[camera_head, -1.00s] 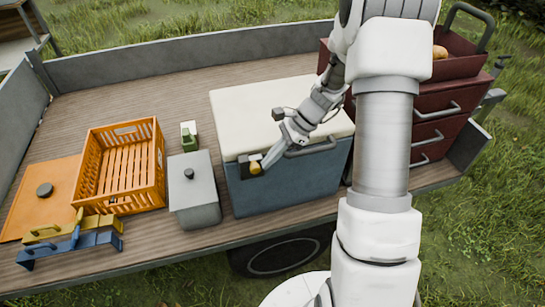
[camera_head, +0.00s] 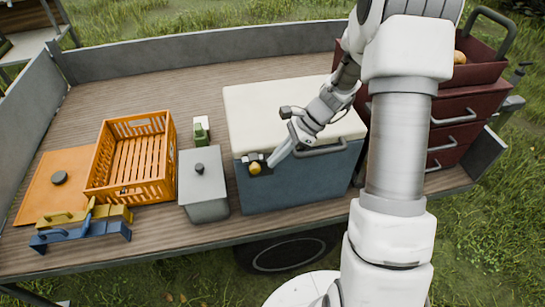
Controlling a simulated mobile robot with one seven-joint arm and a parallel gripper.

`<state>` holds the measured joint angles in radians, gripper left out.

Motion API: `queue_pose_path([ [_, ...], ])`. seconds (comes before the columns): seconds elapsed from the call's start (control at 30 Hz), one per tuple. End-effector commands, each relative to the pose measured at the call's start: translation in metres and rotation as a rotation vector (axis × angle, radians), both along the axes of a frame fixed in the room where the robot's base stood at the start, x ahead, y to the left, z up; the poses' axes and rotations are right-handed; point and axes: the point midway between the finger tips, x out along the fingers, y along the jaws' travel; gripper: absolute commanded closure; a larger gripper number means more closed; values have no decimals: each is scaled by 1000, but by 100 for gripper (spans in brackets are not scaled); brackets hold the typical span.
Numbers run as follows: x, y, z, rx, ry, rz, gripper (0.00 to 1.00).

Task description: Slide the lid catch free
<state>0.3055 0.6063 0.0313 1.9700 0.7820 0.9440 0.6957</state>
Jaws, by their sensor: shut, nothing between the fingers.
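A blue cool box (camera_head: 300,187) with a cream lid (camera_head: 285,105) stands on the wooden trailer bed. The lid is down. Its catch, a dark plate with a yellow knob (camera_head: 255,168), sits on the upper left of the front face. My gripper (camera_head: 273,163) is shut and empty, its tip close to the right side of the knob. I cannot tell whether it touches the knob. The knob is toward the left part of its plate. My arm passes over the lid's right side and hides part of it.
A grey handle (camera_head: 320,148) is on the box front, right of the catch. A grey lidded bin (camera_head: 203,180) and an orange crate (camera_head: 172,160) stand to the left. A red drawer chest (camera_head: 455,130) stands at the right.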

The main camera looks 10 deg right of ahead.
Motion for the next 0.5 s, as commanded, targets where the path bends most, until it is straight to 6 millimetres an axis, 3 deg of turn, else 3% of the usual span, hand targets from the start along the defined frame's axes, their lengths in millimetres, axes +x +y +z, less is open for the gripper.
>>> queue_pose_path([
  [0.5, 1, -63, 74, -2, -5, -2, 100],
])
